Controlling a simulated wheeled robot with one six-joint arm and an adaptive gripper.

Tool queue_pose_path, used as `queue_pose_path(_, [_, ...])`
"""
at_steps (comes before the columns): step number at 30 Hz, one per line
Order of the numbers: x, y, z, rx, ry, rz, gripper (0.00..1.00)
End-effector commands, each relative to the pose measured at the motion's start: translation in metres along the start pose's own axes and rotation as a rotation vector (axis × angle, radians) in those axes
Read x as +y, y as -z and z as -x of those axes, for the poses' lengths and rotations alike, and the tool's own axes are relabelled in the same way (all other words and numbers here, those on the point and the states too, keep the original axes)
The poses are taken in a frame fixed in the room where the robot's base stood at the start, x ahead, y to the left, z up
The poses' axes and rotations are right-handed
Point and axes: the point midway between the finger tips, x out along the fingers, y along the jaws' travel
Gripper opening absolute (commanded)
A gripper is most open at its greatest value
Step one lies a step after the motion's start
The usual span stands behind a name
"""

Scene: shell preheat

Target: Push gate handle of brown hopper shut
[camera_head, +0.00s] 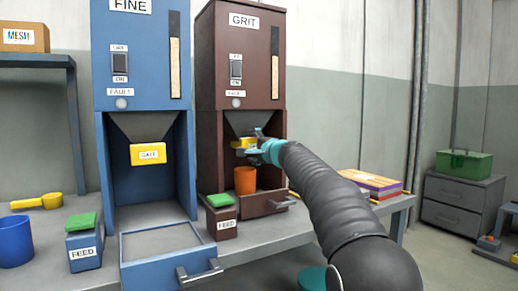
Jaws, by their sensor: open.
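The brown hopper (221,62), labelled GRIT, stands right of the blue one. Its yellow gate handle (241,142) sits under the funnel and is partly hidden by my gripper (255,145). My gripper is open, with teal and dark fingers, and reaches in from the right at the handle. I cannot tell whether it touches the handle. An orange cup (245,181) stands below the funnel inside the brown hopper's bay.
The blue FINE hopper (139,28) has a yellow gate handle (149,154) and a pulled-out drawer (165,243). FEED boxes (84,243) (221,216) with green tops stand in front. Books (371,182) lie on the bench at right, behind my arm.

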Motion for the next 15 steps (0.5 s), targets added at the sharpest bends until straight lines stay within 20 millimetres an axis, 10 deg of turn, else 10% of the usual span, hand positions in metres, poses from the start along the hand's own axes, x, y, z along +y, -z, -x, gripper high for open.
queue_pose_path(15, [-0.001, 0.001, 0.075, 0.002, 0.001, -0.001, 0.82])
